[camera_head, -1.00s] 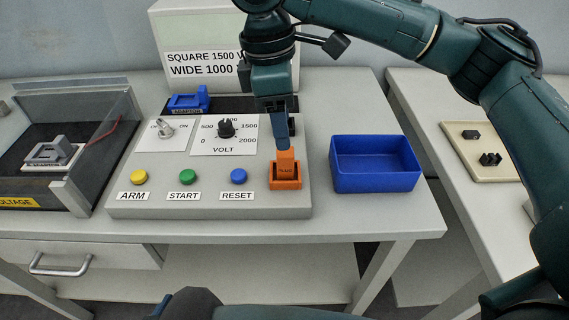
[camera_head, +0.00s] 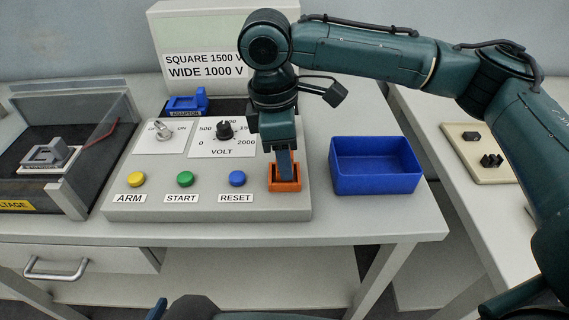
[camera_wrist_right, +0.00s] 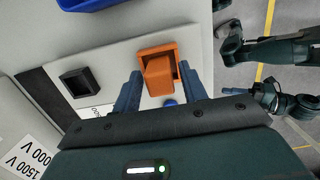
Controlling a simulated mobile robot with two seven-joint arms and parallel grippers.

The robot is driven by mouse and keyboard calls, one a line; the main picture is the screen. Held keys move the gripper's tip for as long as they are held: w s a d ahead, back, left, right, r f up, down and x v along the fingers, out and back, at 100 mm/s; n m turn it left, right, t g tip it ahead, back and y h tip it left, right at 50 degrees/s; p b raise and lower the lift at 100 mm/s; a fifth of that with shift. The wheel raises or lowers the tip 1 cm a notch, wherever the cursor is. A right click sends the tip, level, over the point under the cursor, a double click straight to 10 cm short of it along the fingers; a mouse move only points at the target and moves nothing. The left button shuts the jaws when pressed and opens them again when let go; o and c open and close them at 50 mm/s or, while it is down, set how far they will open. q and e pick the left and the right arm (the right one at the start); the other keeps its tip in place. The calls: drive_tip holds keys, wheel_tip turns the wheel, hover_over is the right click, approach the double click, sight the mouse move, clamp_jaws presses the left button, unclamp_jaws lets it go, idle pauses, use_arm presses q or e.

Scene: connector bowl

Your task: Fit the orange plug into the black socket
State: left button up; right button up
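The orange plug (camera_wrist_right: 159,76) stands in an orange holder (camera_head: 284,186) at the right front of the grey panel. The holder also shows in the right wrist view (camera_wrist_right: 145,53). My right gripper (camera_wrist_right: 160,79) points down at the plug. Its two fingers are apart, one on each side of the plug, with narrow gaps showing. In the head view the fingers cover most of the plug. The black socket (camera_wrist_right: 77,83) is on the panel behind the holder; the gripper hides it in the head view.
The panel carries yellow (camera_head: 136,180), green (camera_head: 185,179) and blue (camera_head: 237,178) buttons and a volt dial (camera_head: 225,131). A blue bin (camera_head: 376,180) stands right of it. A blue adaptor (camera_head: 187,104) lies behind. A clear-walled case (camera_head: 75,135) is at the left.

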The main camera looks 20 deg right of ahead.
drive_tip(key=c, duration=0.8)
